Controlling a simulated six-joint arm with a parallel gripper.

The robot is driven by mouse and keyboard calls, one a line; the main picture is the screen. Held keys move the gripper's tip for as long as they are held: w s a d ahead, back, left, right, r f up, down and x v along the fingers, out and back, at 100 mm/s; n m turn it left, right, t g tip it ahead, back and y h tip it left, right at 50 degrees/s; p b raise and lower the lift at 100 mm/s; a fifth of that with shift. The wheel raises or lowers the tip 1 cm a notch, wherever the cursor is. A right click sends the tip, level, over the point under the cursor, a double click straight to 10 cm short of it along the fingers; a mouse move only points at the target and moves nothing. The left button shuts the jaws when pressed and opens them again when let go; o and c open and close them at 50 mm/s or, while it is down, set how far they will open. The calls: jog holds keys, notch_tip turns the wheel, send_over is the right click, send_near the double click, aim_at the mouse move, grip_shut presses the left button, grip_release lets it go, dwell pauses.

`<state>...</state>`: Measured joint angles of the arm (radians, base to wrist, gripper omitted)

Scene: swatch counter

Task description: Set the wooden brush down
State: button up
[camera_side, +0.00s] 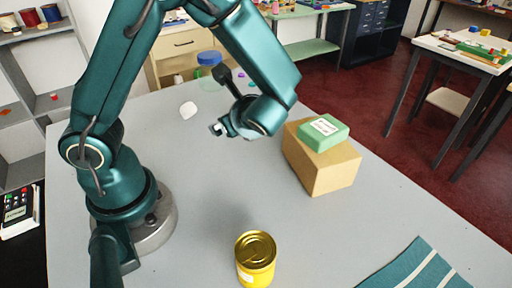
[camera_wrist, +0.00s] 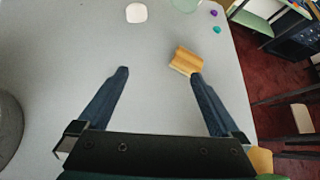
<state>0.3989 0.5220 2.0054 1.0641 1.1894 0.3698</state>
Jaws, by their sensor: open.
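The wooden brush (camera_wrist: 186,61), a light brown ridged block, appears to lie on the grey table in the wrist view. It is just beyond the tip of my right-hand finger; I cannot tell whether they touch. My gripper (camera_wrist: 158,75) is open, with its two dark fingers wide apart and only bare table between them. In the side view my gripper (camera_side: 222,129) hangs over the middle of the table, left of the cardboard box. I cannot make out the brush in the side view; the arm may hide it.
A cardboard box (camera_side: 318,172) with a green labelled block (camera_side: 323,132) on top stands right of my gripper. A yellow tin (camera_side: 256,262), a striped teal cloth (camera_side: 420,270), a white piece (camera_side: 188,110) and a blue-lidded jar (camera_side: 209,62) are on the table.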

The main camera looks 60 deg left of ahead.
jog(key=s+d+r+n+t+h, duration=0.3)
jog(key=s+d+r+n+h, duration=0.5)
jog(key=n, duration=0.9)
jog(key=d+h, duration=0.2)
jog(key=h, duration=0.1)
jog(key=shift+s+d, duration=0.2)
jog(key=shift+s, duration=0.2)
